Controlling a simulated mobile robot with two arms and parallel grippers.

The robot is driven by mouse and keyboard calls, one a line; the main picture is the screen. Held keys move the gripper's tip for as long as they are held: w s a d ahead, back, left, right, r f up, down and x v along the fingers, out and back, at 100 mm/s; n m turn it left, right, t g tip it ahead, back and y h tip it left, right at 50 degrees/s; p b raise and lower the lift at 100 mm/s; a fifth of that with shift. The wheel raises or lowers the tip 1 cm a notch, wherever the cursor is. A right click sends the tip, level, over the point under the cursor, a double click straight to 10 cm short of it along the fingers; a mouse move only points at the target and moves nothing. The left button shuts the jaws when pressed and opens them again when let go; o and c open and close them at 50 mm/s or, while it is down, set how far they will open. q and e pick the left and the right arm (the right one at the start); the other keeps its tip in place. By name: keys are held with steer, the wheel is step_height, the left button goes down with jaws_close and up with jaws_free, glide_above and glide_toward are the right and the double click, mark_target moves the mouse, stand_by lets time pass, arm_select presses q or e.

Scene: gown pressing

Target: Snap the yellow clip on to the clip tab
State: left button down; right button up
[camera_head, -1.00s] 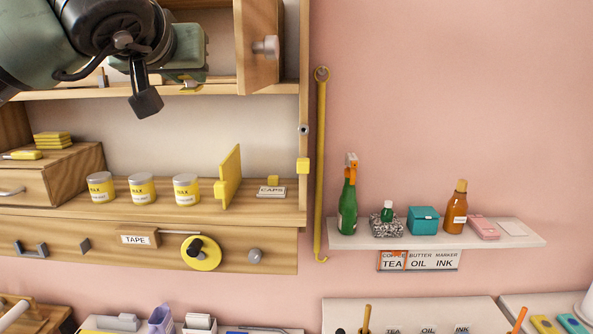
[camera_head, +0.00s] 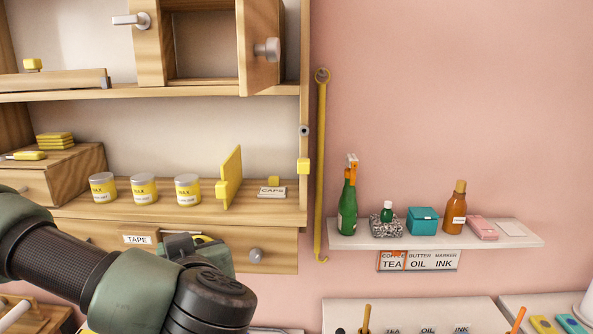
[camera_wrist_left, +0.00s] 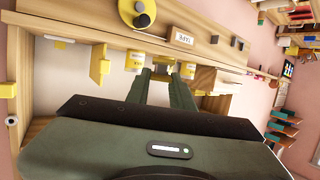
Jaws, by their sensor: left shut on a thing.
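I cannot pick out the clip tab for certain. A small yellow block (camera_head: 303,166) sits on the shelf unit's right side post, and it also shows in the left wrist view (camera_wrist_left: 8,90). My right gripper is out of view.
Several wax cans (camera_head: 187,189), an upright yellow board (camera_head: 232,176) and a caps label (camera_head: 272,192) stand on the lower shelf. A cabinet door (camera_head: 258,45) hangs open above. A yellow rod (camera_head: 320,170) hangs right of the unit.

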arm_select(q)
steer(key=s+f+n+g+y+b, duration=0.1)
steer(key=s+f+b, duration=0.1)
steer(key=f, duration=0.8)
steer(key=s+f+n+g+y+b, duration=0.1)
steer(key=s+f+n+y+b, duration=0.1)
steer(key=f, duration=0.8)
steer(key=s+f+n+g+y+b, duration=0.1)
steer(key=s+f+b, duration=0.3)
steer(key=f, duration=0.6)
steer(key=shift+a+g+b, duration=0.3)
steer(key=shift+b, duration=0.35)
steer(key=shift+s, duration=0.1)
